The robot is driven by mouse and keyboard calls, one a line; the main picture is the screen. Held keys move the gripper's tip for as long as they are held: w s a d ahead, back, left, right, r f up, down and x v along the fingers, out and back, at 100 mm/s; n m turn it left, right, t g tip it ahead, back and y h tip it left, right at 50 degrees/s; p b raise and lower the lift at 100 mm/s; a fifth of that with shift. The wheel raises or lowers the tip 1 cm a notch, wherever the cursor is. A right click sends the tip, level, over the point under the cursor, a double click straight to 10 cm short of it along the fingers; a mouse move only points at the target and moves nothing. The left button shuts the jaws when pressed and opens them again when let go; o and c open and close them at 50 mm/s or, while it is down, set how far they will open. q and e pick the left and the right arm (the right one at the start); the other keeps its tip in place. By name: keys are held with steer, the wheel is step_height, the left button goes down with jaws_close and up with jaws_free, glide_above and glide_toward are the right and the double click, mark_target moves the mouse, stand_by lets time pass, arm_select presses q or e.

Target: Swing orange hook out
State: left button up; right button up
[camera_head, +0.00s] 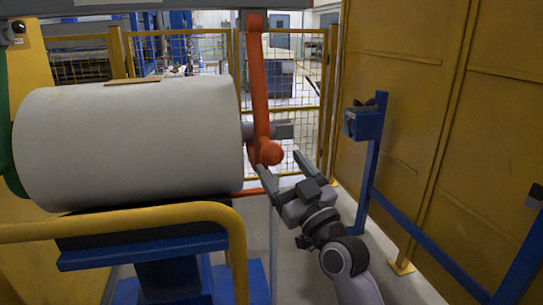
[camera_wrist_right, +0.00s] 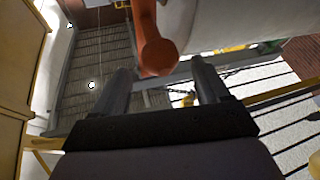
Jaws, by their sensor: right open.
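The orange hook (camera_head: 257,85) hangs down from the grey overhead beam at the right end of the white film roll (camera_head: 130,140). Its rounded lower end sits just in front of the roll's grey shaft end (camera_head: 283,130). My right gripper (camera_head: 284,170) is open, just below and to the right of the hook's lower end. In the right wrist view, the hook's round end (camera_wrist_right: 158,57) shows between and beyond the two open fingers (camera_wrist_right: 162,88). I cannot tell whether a finger touches it. My left gripper is not in view.
A yellow rail (camera_head: 150,217) curves in front of the roll above a blue stand (camera_head: 165,252). A blue post frame (camera_head: 372,165) stands to the right, before a yellow panel wall (camera_head: 410,90). A yellow mesh fence (camera_head: 300,90) is behind.

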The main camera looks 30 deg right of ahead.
mark_target(278, 161)
steer(key=x, duration=0.4)
steer(key=shift+w+r, duration=0.1)
steer(key=shift+w, duration=0.25)
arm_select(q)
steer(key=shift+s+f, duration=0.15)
arm_select(e)
steer(key=shift+w+r, duration=0.1)
steer(key=shift+w, duration=0.1)
